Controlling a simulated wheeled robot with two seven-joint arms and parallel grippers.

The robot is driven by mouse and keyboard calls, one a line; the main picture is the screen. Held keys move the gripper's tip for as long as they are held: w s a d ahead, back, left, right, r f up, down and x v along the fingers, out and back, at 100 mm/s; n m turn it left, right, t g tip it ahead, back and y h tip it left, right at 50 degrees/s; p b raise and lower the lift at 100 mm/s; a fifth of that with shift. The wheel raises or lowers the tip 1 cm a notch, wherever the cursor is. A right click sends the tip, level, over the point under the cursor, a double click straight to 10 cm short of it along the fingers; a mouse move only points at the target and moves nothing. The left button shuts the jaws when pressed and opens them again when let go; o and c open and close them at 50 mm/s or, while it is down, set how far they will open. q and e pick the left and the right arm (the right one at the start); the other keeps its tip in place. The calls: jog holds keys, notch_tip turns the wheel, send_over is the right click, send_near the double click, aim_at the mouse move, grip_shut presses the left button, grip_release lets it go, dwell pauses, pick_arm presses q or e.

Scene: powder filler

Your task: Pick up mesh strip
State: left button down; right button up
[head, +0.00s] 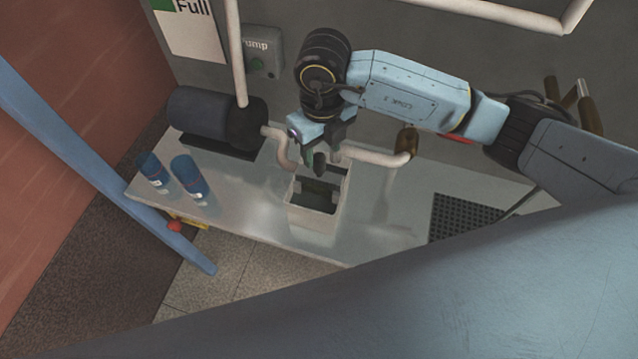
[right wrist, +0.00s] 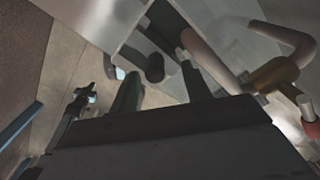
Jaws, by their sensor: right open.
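My right gripper (head: 320,153) points down over an open pale box (head: 316,222) on the counter. It is open, and in the right wrist view its two dark fingers (right wrist: 162,84) stand apart. A dark rounded piece (head: 319,163) shows just below and between the fingertips; in the right wrist view it (right wrist: 154,67) appears against the box opening. I cannot tell whether it touches a finger. A dark perforated mesh panel (head: 462,216) lies flat on the counter, right of the box and away from the gripper. I cannot tell which piece is the mesh strip. My left gripper is not in view.
Two blue cylinders (head: 190,174) stand on the left of the metal counter (head: 255,208). A dark motor (head: 215,120) with a pale pipe sits behind them. Another pale pipe (head: 378,157) runs right of the box. A blue post (head: 100,155) crosses the left front.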

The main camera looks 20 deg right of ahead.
aim_at(319, 165)
jog(key=f, duration=0.3)
jog(key=f+p, duration=0.1)
jog(key=shift+s+a+f, duration=0.15)
jog(key=shift+s+a, duration=0.05)
jog(key=shift+a, duration=0.1)
jog(key=shift+f, duration=0.4)
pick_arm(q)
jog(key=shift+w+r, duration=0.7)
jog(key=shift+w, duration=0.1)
pick_arm(e)
grip_shut()
